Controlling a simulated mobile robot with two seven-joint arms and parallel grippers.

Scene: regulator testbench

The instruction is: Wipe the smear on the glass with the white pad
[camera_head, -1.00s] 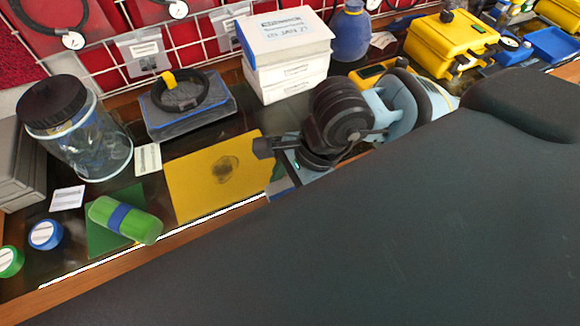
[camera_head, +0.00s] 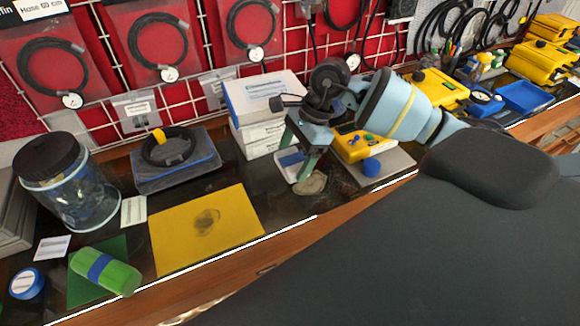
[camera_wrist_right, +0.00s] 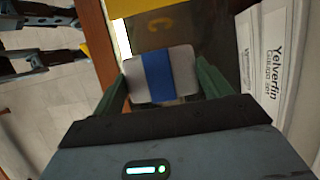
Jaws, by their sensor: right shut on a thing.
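The white pad (camera_wrist_right: 185,75), with a blue band around it, sits between the fingers of my right gripper (camera_wrist_right: 162,82), which is shut on it. In the head view the right gripper (camera_head: 302,160) points down at the bench, right of the yellow sheet, with the pad (camera_head: 284,172) partly behind its fingers. A dark, roundish smear (camera_head: 207,221) shows over the yellow sheet (camera_head: 175,250), left of the gripper and apart from the pad. A greyish-tan patch (camera_head: 312,183) lies by the fingertips; I cannot tell what it is. My left gripper is not seen.
White boxes (camera_head: 262,100) stand behind and left of the gripper. A yellow device (camera_head: 352,147) with a blue knob is to its right. A clear jar (camera_head: 75,195), green roll (camera_head: 105,271) and grey case with a black ring (camera_head: 172,170) are on the left.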

